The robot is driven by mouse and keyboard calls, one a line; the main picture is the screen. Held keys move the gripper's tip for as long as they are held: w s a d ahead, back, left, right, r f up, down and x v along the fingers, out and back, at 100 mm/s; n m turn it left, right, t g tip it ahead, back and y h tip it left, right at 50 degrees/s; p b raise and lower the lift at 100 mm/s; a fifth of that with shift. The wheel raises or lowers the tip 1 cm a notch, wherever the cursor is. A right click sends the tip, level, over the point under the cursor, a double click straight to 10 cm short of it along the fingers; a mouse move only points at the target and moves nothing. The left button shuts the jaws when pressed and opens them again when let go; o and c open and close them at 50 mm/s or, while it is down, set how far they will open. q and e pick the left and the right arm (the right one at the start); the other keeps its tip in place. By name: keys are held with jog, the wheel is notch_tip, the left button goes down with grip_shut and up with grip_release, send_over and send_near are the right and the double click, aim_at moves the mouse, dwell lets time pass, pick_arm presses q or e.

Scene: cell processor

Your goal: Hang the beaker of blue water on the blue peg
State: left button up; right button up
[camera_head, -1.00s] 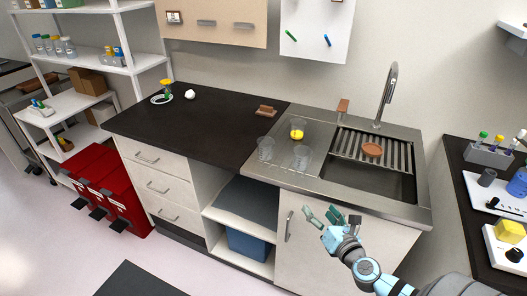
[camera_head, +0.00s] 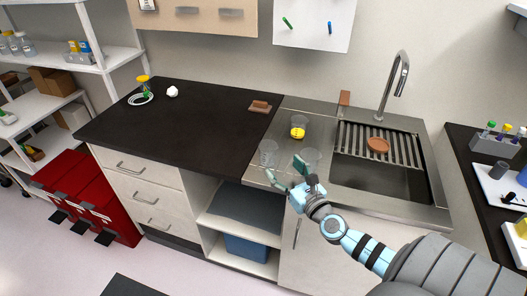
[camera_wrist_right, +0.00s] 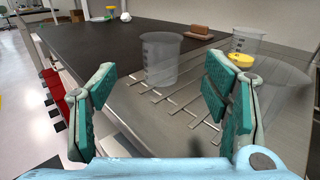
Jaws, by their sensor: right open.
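A clear beaker (camera_head: 268,153) stands upright at the front left of the steel drainboard; it also shows between my fingers in the wrist view (camera_wrist_right: 160,62). I cannot make out blue water in it. A second clear beaker (camera_head: 312,157) is partly hidden behind my right gripper. A beaker with yellow content (camera_head: 298,130) stands behind them. The blue peg (camera_head: 329,28) is on the white board on the wall, right of a green peg (camera_head: 287,22). My right gripper (camera_head: 284,168) is open and empty, just in front of the clear beakers. My left gripper is not in view.
The sink (camera_head: 370,183) with a rack and tall tap (camera_head: 399,75) lies to the right. A brown block (camera_head: 260,107) sits on the dark counter (camera_head: 185,120). A side table at far right carries a tube rack (camera_head: 494,147) and a partly cropped blue item (camera_head: 522,177).

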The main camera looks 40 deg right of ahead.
aim_at(272, 154)
jog(key=w, duration=0.4)
jog(key=shift+w+d+r, duration=0.25)
jog(key=shift+d, duration=0.05)
jog(key=w, duration=0.1)
jog(key=w+b, duration=0.1)
jog(key=w, duration=0.1)
jog(key=w+d+f+b, duration=0.1)
jog(key=w, duration=0.1)
jog(key=shift+w, duration=0.2)
jog(key=shift+w+d+r, duration=0.1)
jog(key=shift+w, duration=0.2)
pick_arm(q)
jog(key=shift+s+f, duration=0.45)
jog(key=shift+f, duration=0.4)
pick_arm(e)
jog(key=shift+r, duration=0.1)
jog(key=c, duration=1.2)
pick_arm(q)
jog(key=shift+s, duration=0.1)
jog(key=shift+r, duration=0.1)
